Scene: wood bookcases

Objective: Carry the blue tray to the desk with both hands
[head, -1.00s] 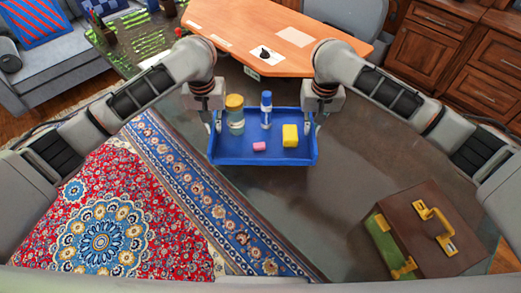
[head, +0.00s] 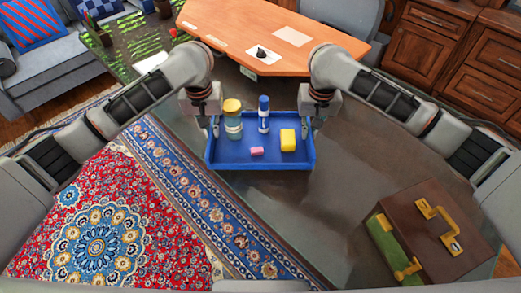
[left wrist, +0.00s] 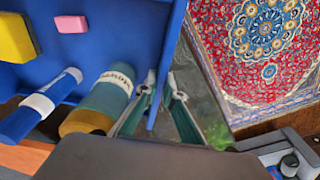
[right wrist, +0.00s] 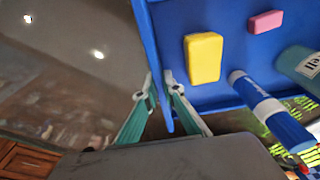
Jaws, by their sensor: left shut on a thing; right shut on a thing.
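The blue tray (head: 225,158) is held up in front of me, roughly level, in the head view. My left gripper (head: 216,128) is shut on its left wall; the left wrist view shows the fingers (left wrist: 160,100) on either side of that wall. My right gripper (head: 306,130) is shut on its right wall, also seen in the right wrist view (right wrist: 160,98). On the tray are a jar with a yellow lid (head: 232,120), a blue and white bottle (head: 263,115), a pink block (head: 257,151) and a yellow block (head: 288,140). The wooden desk (head: 290,45) stands beyond the tray.
A brown case (head: 430,230) is at right front. A patterned rug (head: 110,220) lies left. A sofa (head: 45,65) is far left.

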